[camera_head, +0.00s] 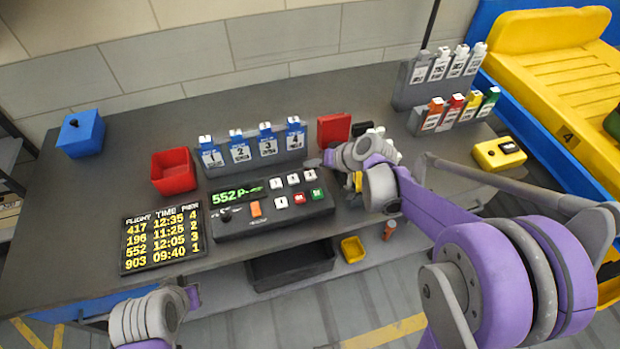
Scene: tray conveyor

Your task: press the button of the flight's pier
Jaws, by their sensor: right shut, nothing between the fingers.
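A dark control panel (240,225) lies on the grey desk. Its green display reads "552" and then "P" with unclear characters. Three white keys (293,179) form an upper row; below are a white key (281,203), a red key (299,198) and a green key (318,193). Their marks are too small to read. A flight board (163,239) to the left lists 552 at 12:05, pier 3. My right gripper (314,163) is shut and empty, just above and behind the upper keys' right end. My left gripper (192,297) is low at the front, its jaws unclear.
Behind the panel stands a grey rack (258,157) with tags numbered 1 to 4. A red bin (174,171), a blue box (81,134) and a red block (334,130) are on the desk. A tag rack (403,90) and yellow tray (560,75) stand right.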

